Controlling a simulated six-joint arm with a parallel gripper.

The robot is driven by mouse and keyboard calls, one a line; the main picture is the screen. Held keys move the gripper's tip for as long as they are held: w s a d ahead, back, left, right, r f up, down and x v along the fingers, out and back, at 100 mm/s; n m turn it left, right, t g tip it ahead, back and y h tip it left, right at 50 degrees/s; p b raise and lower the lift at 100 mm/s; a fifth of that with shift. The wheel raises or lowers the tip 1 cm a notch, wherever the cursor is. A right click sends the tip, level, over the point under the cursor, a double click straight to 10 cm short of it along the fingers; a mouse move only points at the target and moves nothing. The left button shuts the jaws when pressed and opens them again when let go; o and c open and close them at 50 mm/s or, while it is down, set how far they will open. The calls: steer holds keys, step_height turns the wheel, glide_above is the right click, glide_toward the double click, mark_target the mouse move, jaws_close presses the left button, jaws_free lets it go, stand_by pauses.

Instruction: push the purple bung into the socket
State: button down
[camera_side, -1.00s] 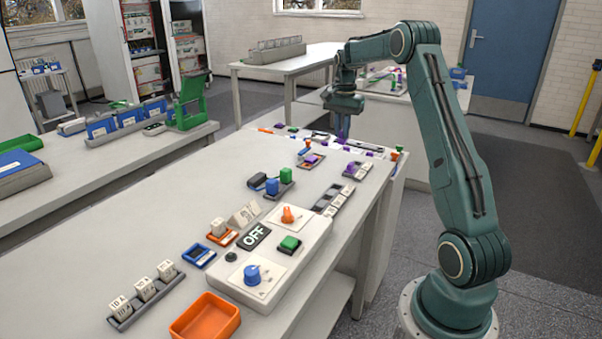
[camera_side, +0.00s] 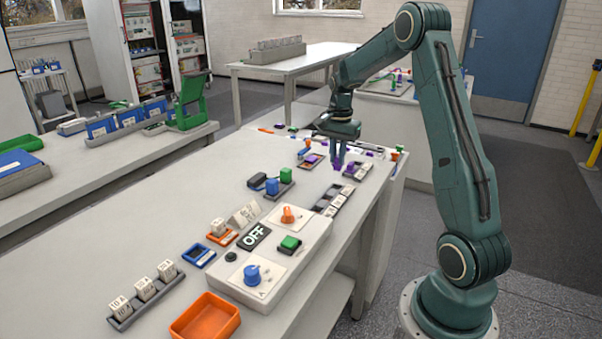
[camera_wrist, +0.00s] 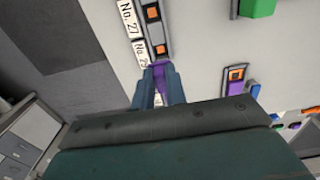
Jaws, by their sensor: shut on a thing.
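My gripper (camera_side: 338,168) is at the far right part of the bench, fingers pointing down. In the wrist view my gripper (camera_wrist: 160,72) is shut on the purple bung (camera_wrist: 158,76), which shows between the fingertips. Its lower end is hidden, so I cannot tell whether it touches anything. Just beyond the fingertips is a grey strip (camera_wrist: 139,5) with orange square sockets (camera_wrist: 152,13) and white number labels. The bung appears at the near end of this strip. I cannot tell if it is over a socket or in one.
A small holder with an orange square and a purple part (camera_wrist: 235,85) lies right of the fingers in the wrist view. A green block (camera_wrist: 257,6) is beyond it. A control box (camera_side: 268,265) and an orange tray (camera_side: 205,318) stand nearer the side camera.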

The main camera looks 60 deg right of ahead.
mark_target(337, 170)
steer(key=shift+f, duration=0.1)
steer(key=shift+f, duration=3.3)
steer(key=shift+f, duration=0.25)
steer(key=c, duration=1.3)
jaws_free()
steer(key=shift+c, duration=0.2)
steer(key=shift+r, duration=0.1)
step_height(337, 170, up, 13)
steer(key=shift+r, duration=0.35)
